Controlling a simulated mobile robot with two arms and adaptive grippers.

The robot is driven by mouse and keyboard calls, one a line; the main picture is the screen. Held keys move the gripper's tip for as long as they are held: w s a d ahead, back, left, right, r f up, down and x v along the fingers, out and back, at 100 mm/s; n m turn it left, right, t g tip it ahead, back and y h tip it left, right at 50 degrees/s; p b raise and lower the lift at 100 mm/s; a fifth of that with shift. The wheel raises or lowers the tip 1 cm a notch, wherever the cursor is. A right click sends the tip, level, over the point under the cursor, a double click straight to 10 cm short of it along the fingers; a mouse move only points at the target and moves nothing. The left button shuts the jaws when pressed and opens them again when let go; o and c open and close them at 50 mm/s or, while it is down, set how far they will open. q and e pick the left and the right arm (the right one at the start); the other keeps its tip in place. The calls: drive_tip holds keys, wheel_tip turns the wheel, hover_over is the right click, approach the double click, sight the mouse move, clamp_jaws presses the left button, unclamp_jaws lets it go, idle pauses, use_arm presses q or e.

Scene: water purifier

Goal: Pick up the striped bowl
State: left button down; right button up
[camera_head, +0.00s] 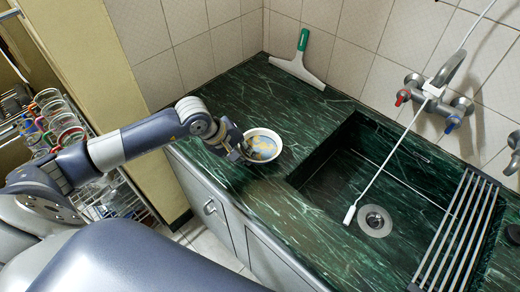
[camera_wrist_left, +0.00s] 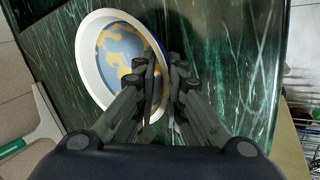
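My left gripper (camera_head: 240,153) is at the bowl's left side. In the left wrist view the bowl (camera_wrist_left: 122,50) is at the upper left. The left gripper's fingers (camera_wrist_left: 161,78) are close together there, one inside the bowl and one outside, with the rim between them. They partly hide the rim. My right gripper is in neither view.
The green marble counter (camera_head: 235,90) has clear room behind the bowl. A white squeegee with a green handle (camera_head: 300,63) leans at the back wall. The sink (camera_head: 385,190) is at the right, with a tap (camera_head: 435,90) and a metal rack (camera_head: 455,230). A rack of cups (camera_head: 55,120) stands left.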

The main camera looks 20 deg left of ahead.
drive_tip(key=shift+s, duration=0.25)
use_arm(q)
drive_tip(key=shift+w+r, duration=0.1)
drive_tip(key=shift+r, duration=0.1)
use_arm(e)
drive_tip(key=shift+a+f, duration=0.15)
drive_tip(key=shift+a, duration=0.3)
